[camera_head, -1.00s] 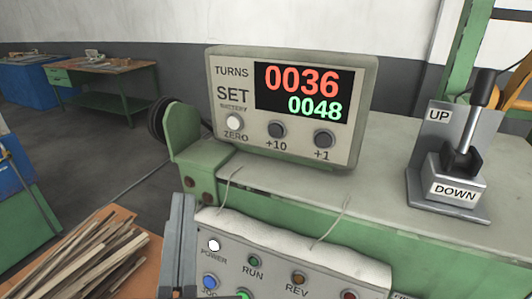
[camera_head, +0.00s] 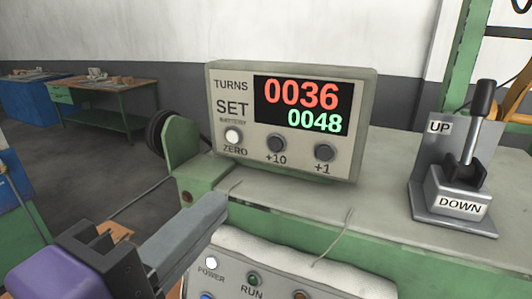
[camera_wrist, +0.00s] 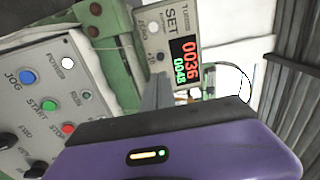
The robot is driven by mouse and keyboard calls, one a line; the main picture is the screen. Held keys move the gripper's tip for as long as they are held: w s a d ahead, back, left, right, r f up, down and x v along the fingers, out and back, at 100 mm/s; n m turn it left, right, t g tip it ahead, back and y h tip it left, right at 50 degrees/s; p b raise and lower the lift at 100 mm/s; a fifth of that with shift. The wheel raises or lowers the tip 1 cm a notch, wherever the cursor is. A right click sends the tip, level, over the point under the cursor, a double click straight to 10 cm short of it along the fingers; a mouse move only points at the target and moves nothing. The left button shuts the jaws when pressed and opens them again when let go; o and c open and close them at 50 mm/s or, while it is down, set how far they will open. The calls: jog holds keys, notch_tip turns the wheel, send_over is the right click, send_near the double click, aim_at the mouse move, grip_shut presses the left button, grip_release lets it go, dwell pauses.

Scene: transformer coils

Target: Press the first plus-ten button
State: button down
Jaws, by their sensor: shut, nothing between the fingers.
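The turns counter box (camera_head: 366,120) stands on the green machine bench, with red digits 0036 above green digits 0048. Its +10 button (camera_head: 277,143) is a dark round knob between the white ZERO button (camera_head: 233,135) and the dark +1 button (camera_head: 324,152). My gripper (camera_head: 220,203) is shut and empty. In the head view its fingertips are below and left of the +10 button, apart from the counter. In the wrist view the gripper (camera_wrist: 155,88) points toward the counter (camera_wrist: 152,32), which shows rotated; the fingers hide part of the button row.
A lower control panel (camera_head: 235,250) with POWER and RUN lies below the counter; the wrist view shows its JOG, START and STOP buttons. An UP/DOWN lever (camera_head: 475,130) stands at right. The bench top (camera_head: 385,170) between is clear. A green workbench (camera_head: 105,90) stands far behind.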

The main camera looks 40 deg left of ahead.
aim_at(274, 146)
jog(key=p+x, duration=0.4)
jog(key=x, duration=1)
jog(key=shift+a, duration=0.1)
